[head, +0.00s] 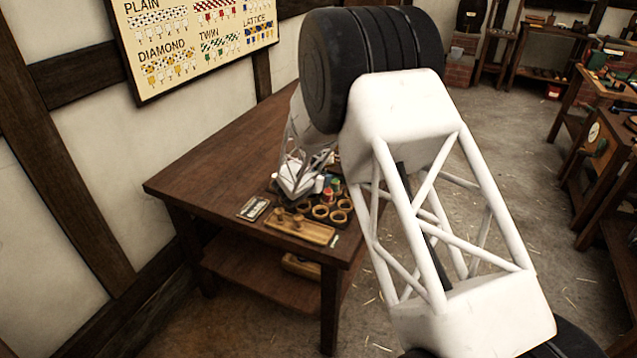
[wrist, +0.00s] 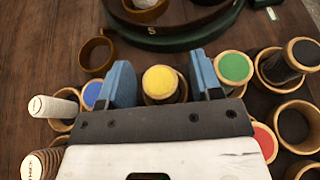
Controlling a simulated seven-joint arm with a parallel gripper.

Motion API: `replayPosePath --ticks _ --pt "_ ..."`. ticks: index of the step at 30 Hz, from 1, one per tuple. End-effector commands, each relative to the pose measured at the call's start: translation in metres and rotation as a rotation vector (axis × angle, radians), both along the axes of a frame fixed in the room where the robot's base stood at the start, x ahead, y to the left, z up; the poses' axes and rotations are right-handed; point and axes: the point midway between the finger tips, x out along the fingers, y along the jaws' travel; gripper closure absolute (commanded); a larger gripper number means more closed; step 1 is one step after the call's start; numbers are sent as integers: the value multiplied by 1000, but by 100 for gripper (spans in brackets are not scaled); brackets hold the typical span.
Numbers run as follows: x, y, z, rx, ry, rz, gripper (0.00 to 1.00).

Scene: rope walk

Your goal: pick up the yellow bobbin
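The yellow bobbin (wrist: 160,83) stands in a dark holder in the wrist view, its round yellow top facing the camera. My gripper (wrist: 161,76) is open, with one blue finger pad on each side of the yellow bobbin. A narrow gap shows between the bobbin and each pad, so they look apart. The lower part of the bobbin is hidden by my gripper's body. In the head view my gripper (head: 297,182) is over the bobbins on the wooden table, and I cannot make out the yellow bobbin there.
Close by stand a green bobbin (wrist: 233,67), a blue bobbin (wrist: 93,93), a red bobbin (wrist: 265,142) and a black bobbin (wrist: 303,53). A wooden block with pegs (head: 300,229) lies near the table's front edge.

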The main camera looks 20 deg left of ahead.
Motion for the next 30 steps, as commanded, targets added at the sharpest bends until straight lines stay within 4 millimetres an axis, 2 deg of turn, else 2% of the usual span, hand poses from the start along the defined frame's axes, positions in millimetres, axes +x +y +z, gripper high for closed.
replayPosePath --ticks 1,9,20,26,30 --pt "0 0 0 0 0 0 49" --pt "0 0 0 0 0 0 90" --pt "0 0 4 0 0 0 90" --pt "0 0 20 2 -1 -1 90" --pt "0 0 39 2 -1 0 90"
